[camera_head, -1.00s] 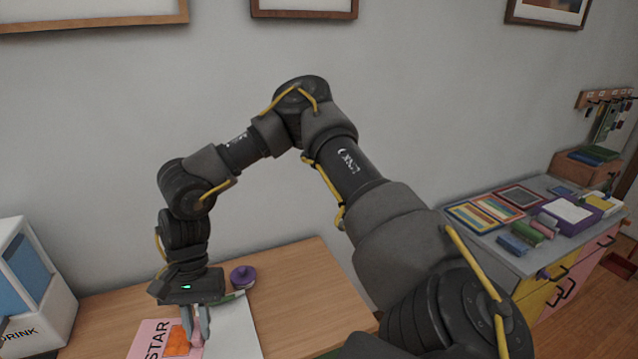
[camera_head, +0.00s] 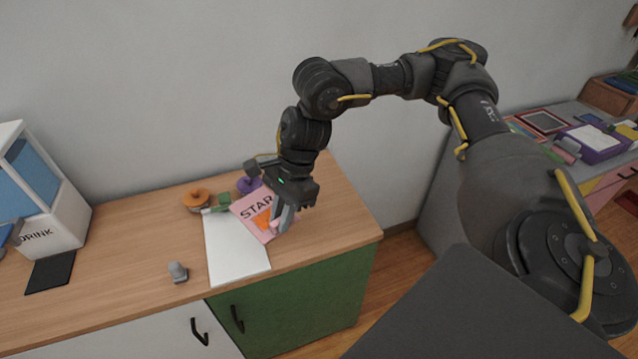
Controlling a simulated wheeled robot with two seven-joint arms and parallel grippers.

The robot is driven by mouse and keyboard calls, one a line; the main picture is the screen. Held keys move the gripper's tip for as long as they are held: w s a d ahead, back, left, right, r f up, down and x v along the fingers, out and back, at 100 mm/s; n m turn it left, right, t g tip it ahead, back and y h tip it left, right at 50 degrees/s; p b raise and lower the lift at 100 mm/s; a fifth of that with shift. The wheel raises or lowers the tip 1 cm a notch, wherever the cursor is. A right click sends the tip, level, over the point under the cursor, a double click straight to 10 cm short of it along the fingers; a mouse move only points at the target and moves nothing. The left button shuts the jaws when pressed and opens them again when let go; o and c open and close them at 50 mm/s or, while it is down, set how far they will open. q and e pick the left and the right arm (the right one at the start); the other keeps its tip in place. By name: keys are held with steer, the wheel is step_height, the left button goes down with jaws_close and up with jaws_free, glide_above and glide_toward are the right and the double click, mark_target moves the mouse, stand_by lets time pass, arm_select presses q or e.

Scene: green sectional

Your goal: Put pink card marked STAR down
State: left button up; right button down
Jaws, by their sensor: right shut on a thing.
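The pink card marked STAR (camera_head: 248,206) has black letters and an orange shape on it. It is over the right part of the wooden counter top (camera_head: 330,215), overlapping the upper right of a white sheet (camera_head: 236,255). My right gripper (camera_head: 283,222) points down and is shut on the card near its right side. I cannot tell whether the card touches the counter. My left gripper is not in view.
A white dispenser marked DRINK (camera_head: 62,228) stands at the left with a black mat (camera_head: 50,272) before it. A small grey object (camera_head: 178,271), an orange ring (camera_head: 197,199) and a purple item (camera_head: 248,184) are on the counter. Its right end is clear.

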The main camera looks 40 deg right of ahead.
steer(key=d+f+m+t+h+b, duration=0.1)
steer(key=d+f+m+t+b, duration=0.25)
steer(key=d+m, duration=0.5)
steer(key=b, duration=0.3)
glide_above(319, 206)
steer(key=shift+m, duration=0.25)
steer(key=f, duration=0.5)
steer(key=s+a+f, duration=0.1)
steer(key=f, duration=0.2)
steer(key=shift+f, duration=0.3)
steer(key=shift+w+d+f, duration=0.4)
steer(key=shift+f, duration=0.2)
steer(key=shift+w+d+f, duration=0.1)
steer(key=shift+f, duration=1.45)
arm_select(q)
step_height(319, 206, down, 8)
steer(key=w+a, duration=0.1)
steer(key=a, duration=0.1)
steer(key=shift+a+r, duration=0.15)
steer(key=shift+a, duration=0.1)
